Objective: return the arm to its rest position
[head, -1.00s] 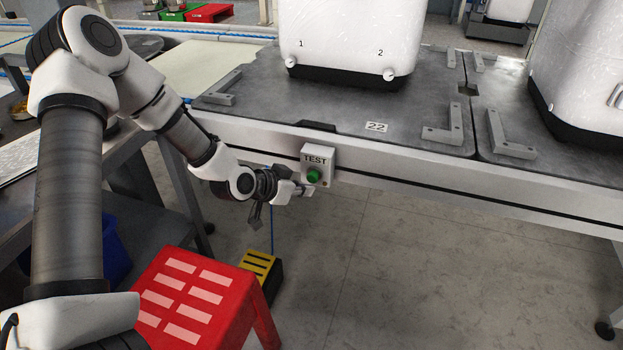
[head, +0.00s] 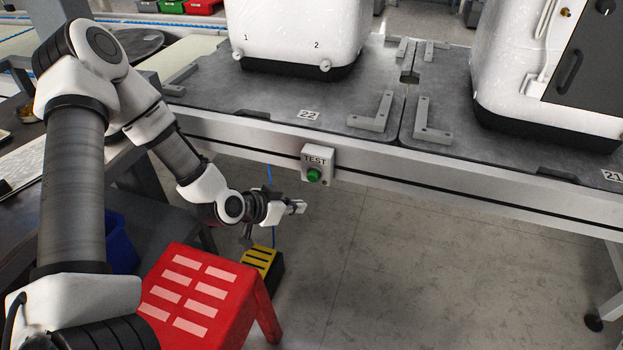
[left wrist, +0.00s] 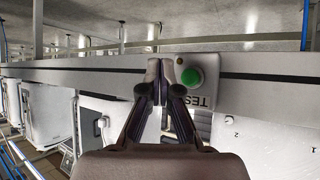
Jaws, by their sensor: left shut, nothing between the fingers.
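My left gripper (head: 298,207) is shut and empty in the head view, at the end of my left arm, below and to the left of the TEST box. The small white TEST box (head: 318,160) with its green button (head: 314,175) is fixed to the front rail of the workbench. In the left wrist view, the closed fingertips (left wrist: 163,68) show beside the green button (left wrist: 190,76). In the head view a gap shows between fingertips and button. My right gripper is not in view.
A red step stool (head: 196,297) stands below my left arm, with a yellow-and-black block (head: 262,262) on the floor beside it. The workbench (head: 450,177) carries white wrapped machines (head: 295,35). A dark side table stands at left. Floor at right is clear.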

